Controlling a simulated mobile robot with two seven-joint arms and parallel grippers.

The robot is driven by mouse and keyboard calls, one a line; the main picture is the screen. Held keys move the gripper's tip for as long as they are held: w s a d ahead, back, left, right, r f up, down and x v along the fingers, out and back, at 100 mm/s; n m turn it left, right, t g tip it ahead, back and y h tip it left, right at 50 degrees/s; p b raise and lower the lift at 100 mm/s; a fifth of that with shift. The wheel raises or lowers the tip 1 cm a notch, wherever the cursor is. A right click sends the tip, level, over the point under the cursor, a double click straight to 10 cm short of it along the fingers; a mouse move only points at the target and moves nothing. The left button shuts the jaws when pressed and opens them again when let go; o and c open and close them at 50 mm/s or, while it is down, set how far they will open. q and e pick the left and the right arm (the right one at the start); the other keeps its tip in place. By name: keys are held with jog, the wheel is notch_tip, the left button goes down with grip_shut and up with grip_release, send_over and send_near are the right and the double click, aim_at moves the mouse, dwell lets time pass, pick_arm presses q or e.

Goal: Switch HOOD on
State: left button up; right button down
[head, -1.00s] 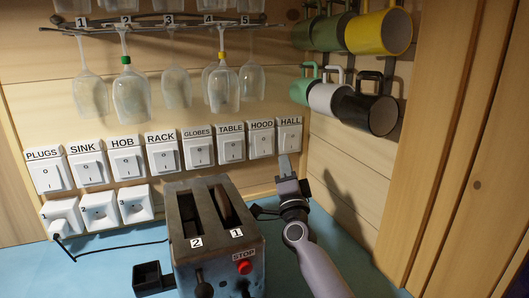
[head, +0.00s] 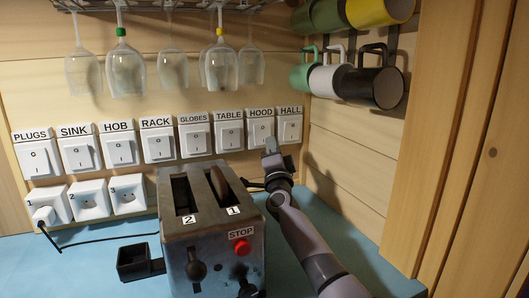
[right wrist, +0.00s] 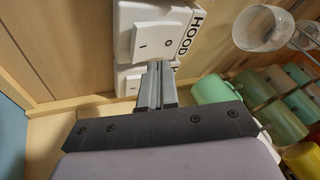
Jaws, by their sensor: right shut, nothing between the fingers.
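The HOOD switch (head: 261,134) is a white rocker on the wooden back wall, second from the right in the row. It also shows in the right wrist view (right wrist: 158,32) with its label. My right gripper (head: 270,147) is shut and empty, its fingertips at the lower edge of the HOOD switch in the head view. In the right wrist view the fingers (right wrist: 158,66) point at the switches and overlap the neighbouring HALL switch (right wrist: 130,80). I cannot tell whether they touch anything, nor which way the HOOD rocker is set. My left gripper is out of view.
The HALL switch (head: 289,129) is just right of HOOD and TABLE (head: 228,136) just left. A toaster (head: 210,238) stands on the blue counter below. Mugs (head: 372,86) hang on the right wall; glasses (head: 122,68) hang above the switches.

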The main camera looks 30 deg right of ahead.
jog(key=shift+w+f, duration=0.1)
jog(key=shift+w, duration=0.2)
jog(key=shift+b, duration=0.3)
dwell(1.6)
jog(key=shift+w+b, duration=0.2)
jog(key=shift+b, duration=0.15)
jog(key=shift+w+b, duration=0.25)
jog(key=shift+b, duration=0.05)
jog(key=shift+w+d+b, duration=0.1)
jog(key=shift+w+b, duration=0.25)
jog(key=shift+b, duration=0.3)
dwell(0.5)
dwell(0.3)
